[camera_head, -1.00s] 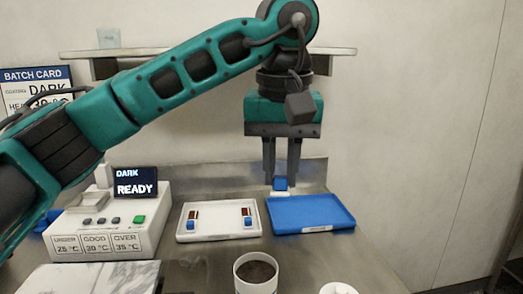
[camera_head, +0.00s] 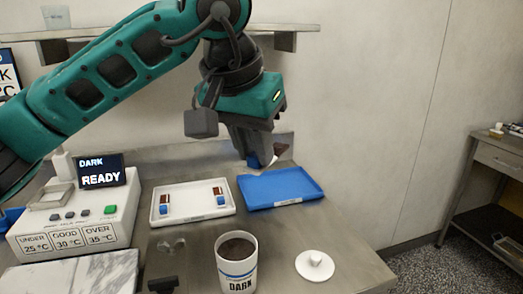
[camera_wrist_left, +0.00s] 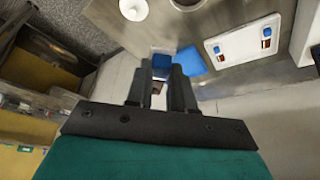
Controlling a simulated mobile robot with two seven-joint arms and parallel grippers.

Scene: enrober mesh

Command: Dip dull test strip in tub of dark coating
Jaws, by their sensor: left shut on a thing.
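My left gripper (camera_head: 262,158) is shut on a test strip (camera_head: 281,149) above the back of the blue tray, its fingers tilted. A brownish end and a pale bit of the strip show beside the fingers. In the left wrist view a blue piece (camera_wrist_left: 162,62) shows between the fingertips (camera_wrist_left: 163,72); I cannot tell how the strip is angled. The white tub (camera_head: 237,270), labelled DARK, stands open at the front with dark coating (camera_head: 237,248) in it. The gripper is behind the tub, well apart from it. My right gripper is not in view.
The blue tray (camera_head: 281,188) looks empty. A white tray (camera_head: 160,212) holds two blue-ended strips. A white lid (camera_head: 314,266) lies right of the tub. A machine (camera_head: 75,222) reading READY, a marble slab (camera_head: 75,276) and a small black item (camera_head: 163,285) are left. A shelf (camera_head: 285,41) hangs behind.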

